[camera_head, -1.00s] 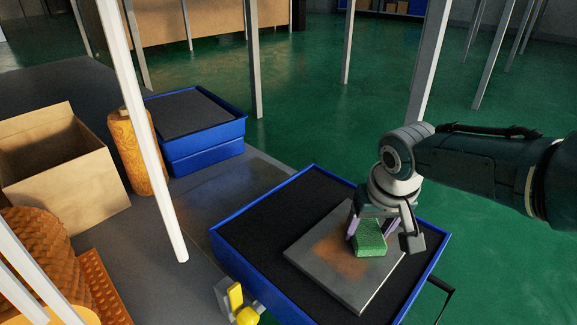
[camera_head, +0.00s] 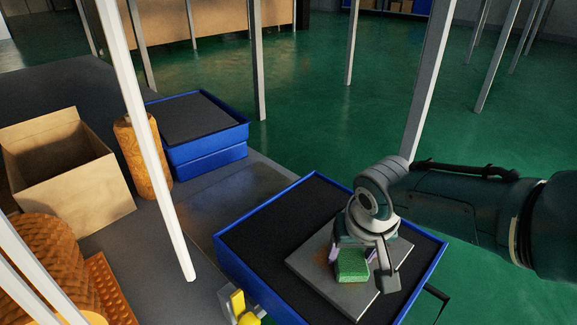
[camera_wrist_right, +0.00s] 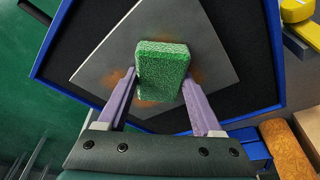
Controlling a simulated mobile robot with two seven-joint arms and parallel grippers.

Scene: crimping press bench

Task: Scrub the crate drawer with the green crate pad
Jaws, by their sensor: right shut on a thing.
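The crate drawer (camera_head: 262,212) is a blue tray with a dark lining at the front right in the head view. A grey plate (camera_head: 330,289) with a rusty brown stain lies in it. My right gripper (camera_head: 352,258) is shut on the green crate pad (camera_head: 352,265) over the plate. In the right wrist view the pad (camera_wrist_right: 162,70) sits between the purple fingers of my right gripper (camera_wrist_right: 163,92). Brown stain shows on both sides of the pad on the plate (camera_wrist_right: 107,68). I cannot tell whether the pad touches the plate. My left gripper is not in view.
A closed blue crate (camera_head: 207,155) stands behind on the bench. An open cardboard box (camera_head: 75,190), an orange roll (camera_head: 143,158) and a yellow object (camera_head: 240,304) are to the left. White posts (camera_head: 150,150) rise in front. Green floor lies right.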

